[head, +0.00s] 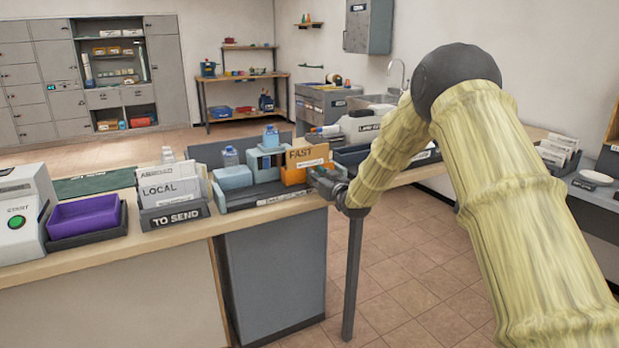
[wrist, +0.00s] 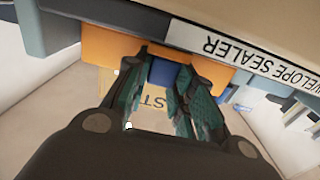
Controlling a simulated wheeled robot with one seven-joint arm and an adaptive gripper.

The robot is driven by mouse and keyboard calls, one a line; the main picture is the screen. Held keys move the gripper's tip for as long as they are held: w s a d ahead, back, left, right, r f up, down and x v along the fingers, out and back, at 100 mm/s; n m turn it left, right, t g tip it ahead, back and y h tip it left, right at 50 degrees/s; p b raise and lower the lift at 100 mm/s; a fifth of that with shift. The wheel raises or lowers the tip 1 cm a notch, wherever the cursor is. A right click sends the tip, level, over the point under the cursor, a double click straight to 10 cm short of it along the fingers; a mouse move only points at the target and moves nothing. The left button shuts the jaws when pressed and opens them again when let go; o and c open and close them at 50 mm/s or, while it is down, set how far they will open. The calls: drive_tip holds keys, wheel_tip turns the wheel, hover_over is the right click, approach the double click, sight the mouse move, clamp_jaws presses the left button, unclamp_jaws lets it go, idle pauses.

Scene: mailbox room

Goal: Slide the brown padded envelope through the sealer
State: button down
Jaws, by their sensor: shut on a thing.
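The brown padded envelope (head: 301,155), marked FAST, stands upright at the right end of the sealer (head: 236,198) in the head view. Part of the envelope (wrist: 152,101) shows between the fingers in the wrist view. My gripper (head: 325,180) is at its right side and is shut on it. The wrist view shows the two dark green fingers of my gripper (wrist: 160,108) close to the sealer's label strip (wrist: 240,50), which reads upside down. The envelope's lower part is hidden, so I cannot tell how far it sits in the sealer.
Left of the sealer are a TO SEND rack (head: 174,214) holding envelopes, a purple bin (head: 84,221) and a machine with a green START button (head: 17,222). A blue-capped bottle (head: 231,165) is by the sealer. Tiled floor (head: 420,255) is open at the right.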

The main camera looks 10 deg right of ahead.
drive_tip(key=shift+w+d, duration=0.1)
drive_tip(key=shift+d, duration=0.3)
drive_tip(key=shift+d+r, duration=0.1)
drive_tip(key=c, duration=1.2)
unclamp_jaws()
drive_tip(key=shift+d, duration=0.15)
drive_tip(key=shift+a, duration=0.25)
drive_tip(key=v, duration=1.2)
drive_tip(key=shift+d, duration=0.1)
